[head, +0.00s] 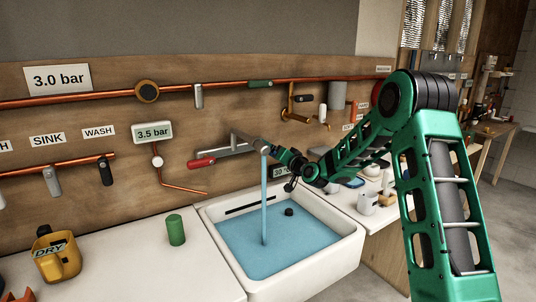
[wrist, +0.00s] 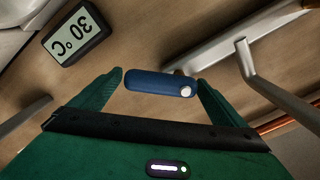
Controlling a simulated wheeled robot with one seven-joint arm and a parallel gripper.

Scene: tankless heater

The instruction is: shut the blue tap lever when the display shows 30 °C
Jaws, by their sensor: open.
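The blue tap lever (wrist: 160,84) lies between the two green fingers of my gripper (wrist: 160,78) in the wrist view. The fingers are open, one near each end of it; I cannot tell if either touches it. The display (wrist: 77,34) reads 30 °C in the wrist view. In the head view the display (head: 279,171) is partly hidden by my gripper (head: 284,160), at the tap's right end. The blue lever is hidden there. Water (head: 264,200) runs from the spout into the white sink (head: 300,282).
A red lever (head: 201,162) is at the tap's left end. Copper pipes (head: 215,86) with valves cross the wooden wall. White items (head: 367,203) stand right of the sink.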

